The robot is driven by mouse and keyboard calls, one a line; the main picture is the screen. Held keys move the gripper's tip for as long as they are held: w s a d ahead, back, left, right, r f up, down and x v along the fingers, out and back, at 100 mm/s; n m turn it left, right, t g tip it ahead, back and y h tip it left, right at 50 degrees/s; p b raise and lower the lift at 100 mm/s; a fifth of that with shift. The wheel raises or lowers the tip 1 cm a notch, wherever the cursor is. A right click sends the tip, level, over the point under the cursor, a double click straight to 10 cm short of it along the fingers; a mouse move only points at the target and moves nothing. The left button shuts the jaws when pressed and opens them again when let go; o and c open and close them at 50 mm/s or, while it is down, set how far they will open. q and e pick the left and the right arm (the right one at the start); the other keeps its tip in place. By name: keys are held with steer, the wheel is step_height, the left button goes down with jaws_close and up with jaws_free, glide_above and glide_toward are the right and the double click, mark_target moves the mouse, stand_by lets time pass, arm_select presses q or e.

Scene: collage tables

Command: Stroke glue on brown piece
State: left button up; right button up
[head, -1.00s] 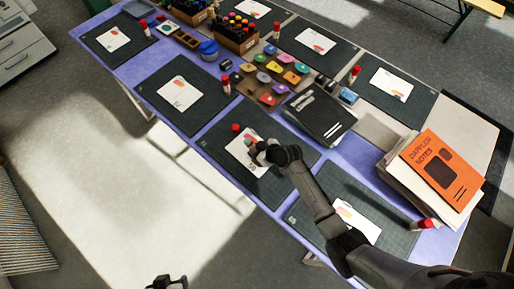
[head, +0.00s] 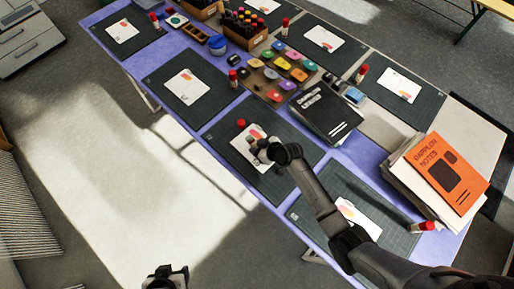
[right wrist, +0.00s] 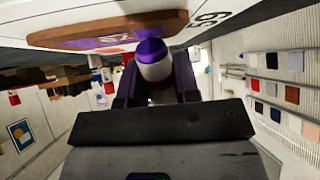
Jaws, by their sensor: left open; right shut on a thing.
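My right gripper (head: 257,151) is over a white card (head: 240,152) on a dark mat in the head view. In the right wrist view it is shut on a glue stick (right wrist: 155,65) with a white body and a purple end. The brown piece (right wrist: 75,38) shows close by at the top of that view, flat on the card, with a purple patch on its surface. I cannot tell whether the stick's end touches it. A red cap (head: 241,123) stands on the mat beside the card. My left gripper (head: 166,277) is open and empty, low in the head view, away from the table.
The purple table (head: 214,129) carries several mats with cards. A black notebook (head: 325,112) lies right of the working card, with colored pads (head: 280,64) behind. An orange book (head: 447,170) tops a paper stack at right. Another glue stick (head: 424,227) lies near the front edge.

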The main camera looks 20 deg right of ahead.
steer(key=shift+w+d, duration=0.1)
steer(key=shift+d, duration=0.1)
steer(key=shift+w+d, duration=0.1)
steer(key=shift+d, duration=0.15)
steer(key=shift+d, duration=0.1)
steer(key=shift+w+d, duration=0.25)
steer(key=shift+d, duration=0.15)
steer(key=shift+d, duration=0.1)
steer(key=shift+w+d+b, duration=0.2)
steer(key=shift+d+b, duration=0.1)
steer(key=shift+b, duration=0.1)
steer(key=shift+d, duration=0.15)
